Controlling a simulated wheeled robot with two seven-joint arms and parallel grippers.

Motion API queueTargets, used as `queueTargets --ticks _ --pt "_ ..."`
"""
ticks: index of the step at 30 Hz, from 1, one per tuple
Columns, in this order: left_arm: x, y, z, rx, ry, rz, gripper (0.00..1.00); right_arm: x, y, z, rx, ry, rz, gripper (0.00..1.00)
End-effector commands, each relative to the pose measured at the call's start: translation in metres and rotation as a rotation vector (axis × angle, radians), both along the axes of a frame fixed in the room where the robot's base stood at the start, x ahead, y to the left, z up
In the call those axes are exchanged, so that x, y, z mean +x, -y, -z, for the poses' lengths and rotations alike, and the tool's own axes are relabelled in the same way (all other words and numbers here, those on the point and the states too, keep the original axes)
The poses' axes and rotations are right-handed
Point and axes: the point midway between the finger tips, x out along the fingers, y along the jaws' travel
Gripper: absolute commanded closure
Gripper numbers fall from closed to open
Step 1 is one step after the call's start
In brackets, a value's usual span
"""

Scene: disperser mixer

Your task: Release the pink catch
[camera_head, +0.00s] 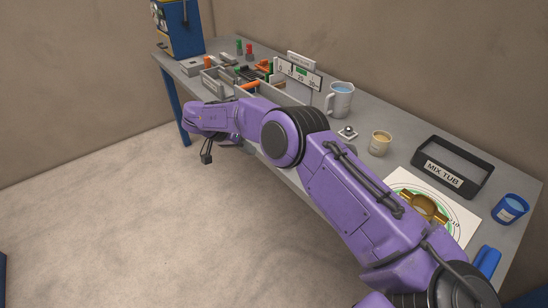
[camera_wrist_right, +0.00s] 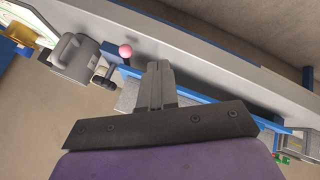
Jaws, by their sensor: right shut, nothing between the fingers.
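The pink catch shows in the right wrist view as a round pink knob (camera_wrist_right: 125,51) on a short stem, by a blue edge. My right gripper (camera_wrist_right: 158,68) is shut and empty. Its fingertips appear to the right of the pink knob and slightly lower in the picture, apart from it. I cannot tell the depth between them. In the head view my purple right arm reaches across the front of the bench, and the pink catch does not show there. My left gripper is not in view.
A grey metal body (camera_wrist_right: 75,58) with a dark knob stands left of the catch in the wrist view.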

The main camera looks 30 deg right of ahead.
Motion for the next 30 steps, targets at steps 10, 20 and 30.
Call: queueTargets --ticks 10,20,30 --pt "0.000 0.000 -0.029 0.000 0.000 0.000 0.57 -0.013 0.050 0.055 0.000 -0.003 0.004 1.00" --pt "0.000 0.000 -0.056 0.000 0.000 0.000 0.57 -0.041 0.073 0.047 -0.001 0.001 0.004 1.00" --pt "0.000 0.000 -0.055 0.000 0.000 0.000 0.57 -0.042 0.073 0.049 0.000 0.001 0.004 1.00"
